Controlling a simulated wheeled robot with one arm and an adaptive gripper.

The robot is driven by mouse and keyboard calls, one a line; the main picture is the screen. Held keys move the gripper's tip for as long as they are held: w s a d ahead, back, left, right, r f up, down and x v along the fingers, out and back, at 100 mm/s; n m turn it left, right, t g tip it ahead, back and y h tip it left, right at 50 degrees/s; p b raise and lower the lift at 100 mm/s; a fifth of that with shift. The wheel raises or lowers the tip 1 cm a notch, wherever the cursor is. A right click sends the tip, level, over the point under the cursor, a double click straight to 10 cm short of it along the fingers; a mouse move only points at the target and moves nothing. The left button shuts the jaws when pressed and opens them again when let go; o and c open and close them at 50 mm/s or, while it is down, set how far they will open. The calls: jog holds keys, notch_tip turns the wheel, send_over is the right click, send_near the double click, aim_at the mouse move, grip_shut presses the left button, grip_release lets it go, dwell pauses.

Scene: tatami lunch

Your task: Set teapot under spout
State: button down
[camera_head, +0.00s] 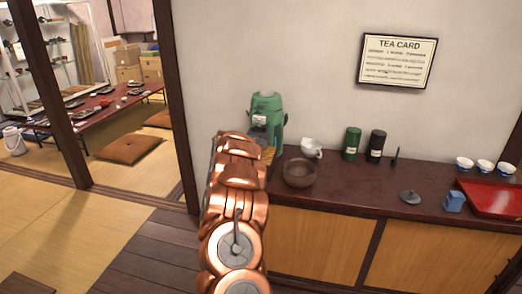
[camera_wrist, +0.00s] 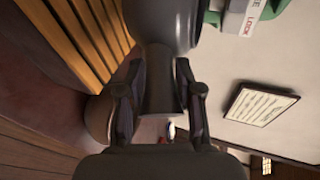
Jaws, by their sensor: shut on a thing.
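The dark grey teapot (camera_wrist: 160,22) is at the top of the wrist view, its handle running down between my fingers. My gripper (camera_wrist: 160,78) is shut on that handle. The green dispenser (camera_head: 266,112) stands at the left end of the counter against the wall. Part of it, with a "LOCK" label, shows close to the teapot in the wrist view (camera_wrist: 245,18). A grey lid (camera_head: 411,197) lies on the counter.
A brown bowl (camera_head: 299,173) stands right of my arm. Behind it are a white pitcher (camera_head: 311,147), a green canister (camera_head: 351,143) and a black canister (camera_head: 376,146). The counter's middle front is clear.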

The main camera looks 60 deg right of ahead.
jog(key=shift+w+d+f, duration=0.1)
jog(key=shift+f, duration=1.55)
jog(key=shift+f, duration=0.1)
jog(key=c, duration=0.8)
grip_release()
jog(key=shift+o, duration=0.2)
jog(key=shift+a+b, duration=0.35)
jog(key=shift+a, duration=0.35)
jog(key=b+v, duration=0.1)
jog(key=v, duration=0.9)
jog(key=shift+a+r+b, duration=0.25)
jog(key=shift+r+b, duration=0.15)
